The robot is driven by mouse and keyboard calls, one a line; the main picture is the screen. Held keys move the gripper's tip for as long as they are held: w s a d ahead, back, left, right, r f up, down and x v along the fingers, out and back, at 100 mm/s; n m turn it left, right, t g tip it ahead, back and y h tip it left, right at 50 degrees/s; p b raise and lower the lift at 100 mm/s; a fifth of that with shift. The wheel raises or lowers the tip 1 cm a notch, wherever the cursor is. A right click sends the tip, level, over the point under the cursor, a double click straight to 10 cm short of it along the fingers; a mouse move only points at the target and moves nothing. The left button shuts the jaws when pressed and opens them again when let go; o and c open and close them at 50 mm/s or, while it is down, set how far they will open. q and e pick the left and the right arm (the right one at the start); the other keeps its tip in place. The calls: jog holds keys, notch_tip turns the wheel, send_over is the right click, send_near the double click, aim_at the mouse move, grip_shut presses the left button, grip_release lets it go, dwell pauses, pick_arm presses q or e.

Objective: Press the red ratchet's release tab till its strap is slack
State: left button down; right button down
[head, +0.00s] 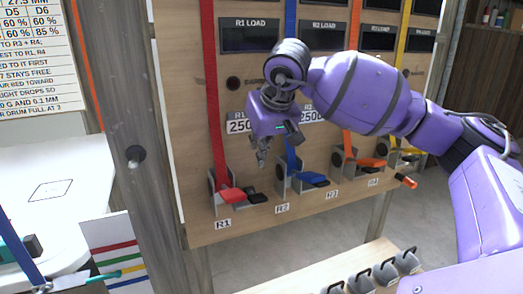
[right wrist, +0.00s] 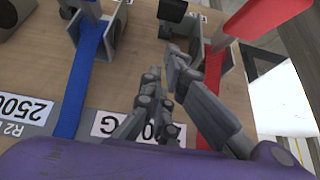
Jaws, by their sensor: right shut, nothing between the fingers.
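The red ratchet (head: 231,194) is the leftmost on the wooden panel, above the R1 label. Its red strap (head: 211,90) runs straight up from it and looks taut. A black tab (head: 256,197) sticks out at its right side. In the right wrist view, the red handle (right wrist: 268,14) is at upper right and the black tab (right wrist: 172,11) at the top. My right gripper (head: 261,159) is shut and empty, pointing down, above and right of the red ratchet. Its fingertips (right wrist: 163,72) show apart from the tab. My left gripper is not in view.
The blue ratchet (head: 306,178) and its strap stand close right of my right gripper; orange (head: 365,162) and yellow ratchets (head: 404,152) are farther right. A grey post (head: 120,130) stands left of the panel. Several grey hooked pieces (head: 360,284) sit on the lower ledge.

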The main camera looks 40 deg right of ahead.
send_over(257, 194)
jog(key=f, duration=0.5)
jog(key=shift+w, duration=0.2)
notch_tip(257, 194, down, 3)
jog(key=shift+s+f+p, duration=0.15)
jog(key=shift+f+p, duration=0.05)
jog(key=shift+p, duration=0.4)
jog(key=shift+s+f, duration=0.1)
jog(key=shift+f, duration=0.45)
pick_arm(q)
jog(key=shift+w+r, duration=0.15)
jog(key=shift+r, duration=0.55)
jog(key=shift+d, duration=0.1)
